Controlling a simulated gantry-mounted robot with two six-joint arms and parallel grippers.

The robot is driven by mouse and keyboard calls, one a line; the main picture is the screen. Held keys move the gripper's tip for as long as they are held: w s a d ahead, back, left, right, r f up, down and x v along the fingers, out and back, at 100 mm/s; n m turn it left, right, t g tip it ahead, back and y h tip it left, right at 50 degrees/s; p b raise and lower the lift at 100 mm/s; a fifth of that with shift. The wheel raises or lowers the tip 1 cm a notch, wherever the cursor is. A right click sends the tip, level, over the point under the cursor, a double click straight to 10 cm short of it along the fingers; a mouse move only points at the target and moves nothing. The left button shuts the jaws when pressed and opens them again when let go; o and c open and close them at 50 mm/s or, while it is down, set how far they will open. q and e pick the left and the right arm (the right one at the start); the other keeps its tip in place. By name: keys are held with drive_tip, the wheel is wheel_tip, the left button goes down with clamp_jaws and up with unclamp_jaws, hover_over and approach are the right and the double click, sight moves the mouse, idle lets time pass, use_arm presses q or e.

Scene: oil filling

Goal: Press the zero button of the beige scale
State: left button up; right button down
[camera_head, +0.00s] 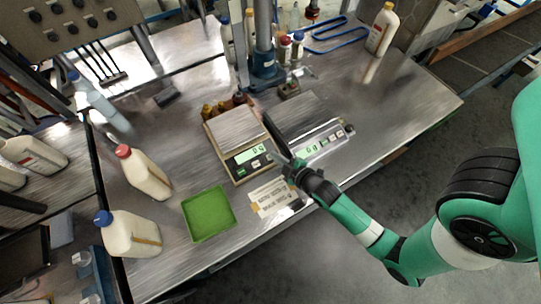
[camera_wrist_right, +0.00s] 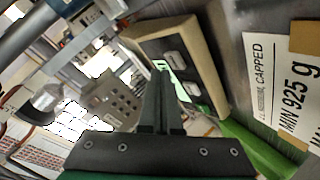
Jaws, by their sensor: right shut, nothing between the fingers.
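The beige scale (camera_head: 238,177) stands on the metal table in the head view, with a steel pan, a lit green display (camera_head: 251,155) and buttons along its front panel. In the right wrist view the beige scale (camera_wrist_right: 203,62) shows close up and tilted, with two pale buttons on its dark panel. My right gripper (camera_head: 269,118) is shut and empty, reaching in from the right over the gap between the two scales. In the wrist view its fingertips (camera_wrist_right: 161,74) overlap the panel near the buttons; I cannot tell whether they touch. My left gripper is not in view.
A second grey scale (camera_head: 326,142) stands just right of the beige one. A green tray (camera_head: 208,213) and paper labels (camera_head: 273,197) lie in front. A red-capped bottle (camera_head: 144,174) and a blue-capped bottle (camera_head: 128,234) stand left. Small dark bottles (camera_head: 220,108) stand behind the beige scale.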

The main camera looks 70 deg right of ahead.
drive_tip(key=shift+f, duration=0.1)
idle(0.7)
drive_tip(key=shift+w+d+f, duration=0.1)
drive_tip(key=shift+w+f, duration=0.05)
drive_tip(key=shift+f, duration=0.15)
drive_tip(key=shift+d+f+b, duration=0.1)
drive_tip(key=shift+f+b, duration=0.3)
idle(0.6)
drive_tip(key=shift+r, duration=0.1)
drive_tip(key=shift+a+r+p, duration=0.2)
drive_tip(key=shift+r+p, duration=0.5)
drive_tip(key=shift+p, duration=0.15)
drive_tip(key=r+p, duration=0.1)
drive_tip(key=s+r+p, duration=0.1)
drive_tip(key=r+p, duration=0.1)
drive_tip(key=a+r+p, duration=0.1)
drive_tip(key=shift+s+r+p, duration=0.3)
drive_tip(key=shift+s+r, duration=0.05)
